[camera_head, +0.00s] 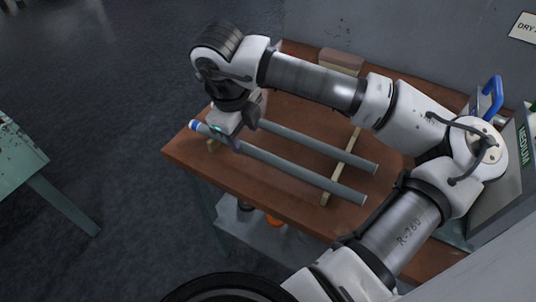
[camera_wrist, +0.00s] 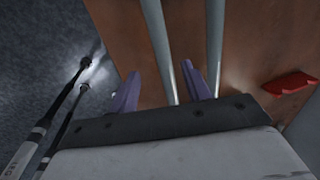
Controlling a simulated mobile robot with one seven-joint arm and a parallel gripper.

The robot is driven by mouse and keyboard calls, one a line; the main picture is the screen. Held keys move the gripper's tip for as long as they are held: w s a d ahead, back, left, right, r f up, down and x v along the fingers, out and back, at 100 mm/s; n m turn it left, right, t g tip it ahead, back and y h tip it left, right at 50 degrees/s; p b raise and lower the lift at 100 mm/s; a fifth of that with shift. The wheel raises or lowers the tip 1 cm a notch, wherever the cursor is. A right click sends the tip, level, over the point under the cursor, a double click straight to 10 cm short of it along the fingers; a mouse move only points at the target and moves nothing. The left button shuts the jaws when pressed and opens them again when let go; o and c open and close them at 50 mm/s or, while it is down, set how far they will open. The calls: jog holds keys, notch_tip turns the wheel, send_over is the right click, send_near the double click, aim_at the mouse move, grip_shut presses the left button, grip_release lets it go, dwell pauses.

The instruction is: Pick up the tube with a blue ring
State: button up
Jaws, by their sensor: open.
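The tube with a blue ring (camera_head: 290,165) is the front one of two grey tubes lying side by side on wooden strips. Its blue ring (camera_head: 195,126) is at its left end. The second tube (camera_head: 320,146) lies just behind it and has no ring in sight. My gripper (camera_head: 231,138) points down over the ringed tube, a little right of the ring. In the wrist view my gripper (camera_wrist: 160,70) is open, and the left tube (camera_wrist: 158,40) runs between its purple fingers, apparently without contact. The other tube (camera_wrist: 214,45) passes outside the right finger. The blue ring is hidden there.
The wooden strip (camera_head: 343,165) crosses under the tubes' right part on the brown table (camera_head: 285,195). A brownish block (camera_head: 341,59) sits at the back. A grey case with a blue handle (camera_head: 493,94) stands right. A red object (camera_wrist: 290,84) lies right in the wrist view.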

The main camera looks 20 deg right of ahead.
aim_at(251, 148)
jog(key=shift+w+d+f+p, duration=0.1)
jog(key=shift+d+f+p, duration=0.2)
jog(key=shift+f, duration=0.65)
jog(key=shift+w+d+f+p, duration=0.1)
jog(key=shift+d+f+p, duration=0.2)
jog(key=shift+f, duration=0.65)
jog(key=shift+w+d+f+p, duration=0.15)
jog(key=shift+f+p, duration=0.25)
jog(key=shift+f, duration=0.55)
jog(key=shift+s, duration=0.1)
grip_shut()
